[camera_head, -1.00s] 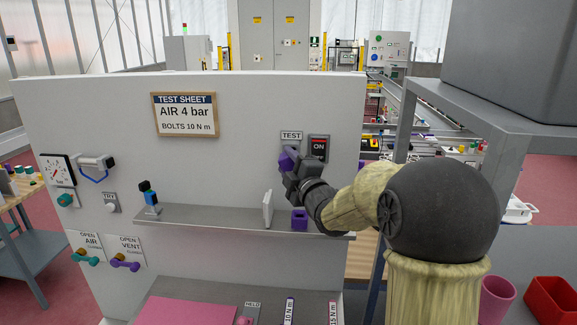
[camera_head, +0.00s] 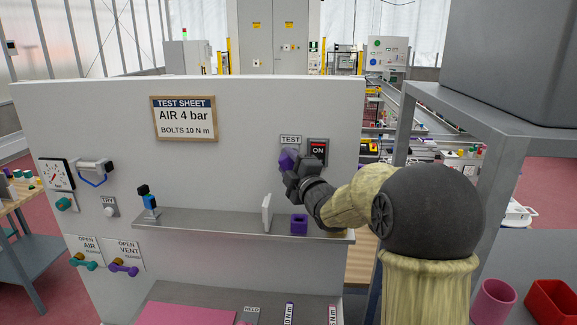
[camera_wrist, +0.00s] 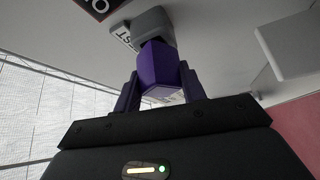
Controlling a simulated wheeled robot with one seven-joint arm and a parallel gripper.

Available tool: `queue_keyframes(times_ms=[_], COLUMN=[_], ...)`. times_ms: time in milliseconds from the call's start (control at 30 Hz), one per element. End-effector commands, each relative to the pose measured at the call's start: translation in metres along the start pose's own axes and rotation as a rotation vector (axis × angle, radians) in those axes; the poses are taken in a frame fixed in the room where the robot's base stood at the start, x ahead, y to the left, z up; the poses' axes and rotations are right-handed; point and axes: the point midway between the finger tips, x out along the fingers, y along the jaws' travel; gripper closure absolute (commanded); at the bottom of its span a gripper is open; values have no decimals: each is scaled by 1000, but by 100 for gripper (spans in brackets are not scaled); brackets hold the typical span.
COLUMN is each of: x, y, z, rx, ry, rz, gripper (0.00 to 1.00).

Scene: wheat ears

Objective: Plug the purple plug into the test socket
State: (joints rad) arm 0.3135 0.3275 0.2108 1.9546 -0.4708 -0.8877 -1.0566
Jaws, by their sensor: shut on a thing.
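The purple plug (camera_wrist: 158,68) is between the fingers of my gripper (camera_wrist: 160,95) in the wrist view, and my gripper is shut on it. The plug's far end meets the grey test socket (camera_wrist: 153,24) under the TEST label; whether it is fully seated cannot be told. In the head view the plug (camera_head: 288,160) shows at the panel just below the TEST label (camera_head: 290,140), and my gripper (camera_head: 291,168) largely hides the socket there.
A shelf (camera_head: 220,224) below bears a purple holder (camera_head: 299,224), a white upright plate (camera_head: 267,213) and a blue-and-black piece (camera_head: 148,199). A grey rack (camera_head: 400,160) stands at right.

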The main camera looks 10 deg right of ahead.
Motion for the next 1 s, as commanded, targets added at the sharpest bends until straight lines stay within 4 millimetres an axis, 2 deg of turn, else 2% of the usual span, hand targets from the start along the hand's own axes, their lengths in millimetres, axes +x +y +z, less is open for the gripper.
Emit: queue_keyframes(times_ms=[400,433,533,567,867,1000], x=[9,9,8,8,7,0], y=[0,0,0,0,-1,-1], z=[6,6,6,6,6,6], rx=[0,0,0,0,0,0], ry=[-1,-1,-1,-1,-1,-2], rz=[0,0,0,0,-1,0], gripper=[83,57,38,34,34,34])
